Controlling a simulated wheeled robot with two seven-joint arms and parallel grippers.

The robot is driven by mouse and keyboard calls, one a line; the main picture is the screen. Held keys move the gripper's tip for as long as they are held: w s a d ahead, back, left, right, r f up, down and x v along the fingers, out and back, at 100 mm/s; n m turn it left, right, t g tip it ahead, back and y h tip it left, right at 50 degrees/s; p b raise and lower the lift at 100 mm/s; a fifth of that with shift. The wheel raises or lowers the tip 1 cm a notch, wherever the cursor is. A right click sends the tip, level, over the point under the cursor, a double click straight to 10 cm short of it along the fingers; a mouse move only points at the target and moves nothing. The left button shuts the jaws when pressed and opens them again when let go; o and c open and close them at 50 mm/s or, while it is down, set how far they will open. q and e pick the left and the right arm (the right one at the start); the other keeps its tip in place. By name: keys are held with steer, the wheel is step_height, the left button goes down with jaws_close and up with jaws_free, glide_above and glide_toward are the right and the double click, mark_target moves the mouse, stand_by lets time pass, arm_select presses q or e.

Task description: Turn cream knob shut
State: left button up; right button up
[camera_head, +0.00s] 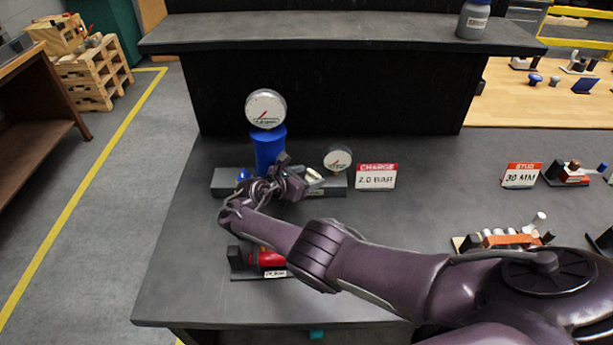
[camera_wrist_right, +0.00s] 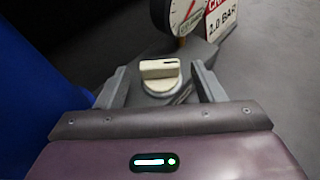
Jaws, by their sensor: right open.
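The cream knob (camera_wrist_right: 160,72) sits on a grey block (camera_wrist_right: 199,52) with its grip bar across the picture in the right wrist view. My right gripper (camera_wrist_right: 161,82) is open, with one finger to each side of the knob and visible gaps between. I cannot tell whether the fingertips reach down to its height. In the head view my right gripper (camera_head: 296,184) is just left of the cream knob (camera_head: 314,177), which it partly hides. A small gauge (camera_head: 338,159) stands behind the knob. My left gripper is not in view.
A blue cylinder (camera_head: 268,150) with a large gauge (camera_head: 265,109) stands close behind the gripper. A "CHARGE 2.0 BAR" sign (camera_head: 376,177) is to the right. The bench (camera_head: 430,170) right of the sign is clear.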

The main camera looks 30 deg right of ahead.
steer(key=shift+r, duration=0.1)
steer(key=p+v, duration=0.3)
steer(key=v, duration=0.4)
steer(key=shift+a, duration=0.35)
steer(key=shift+s, duration=0.1)
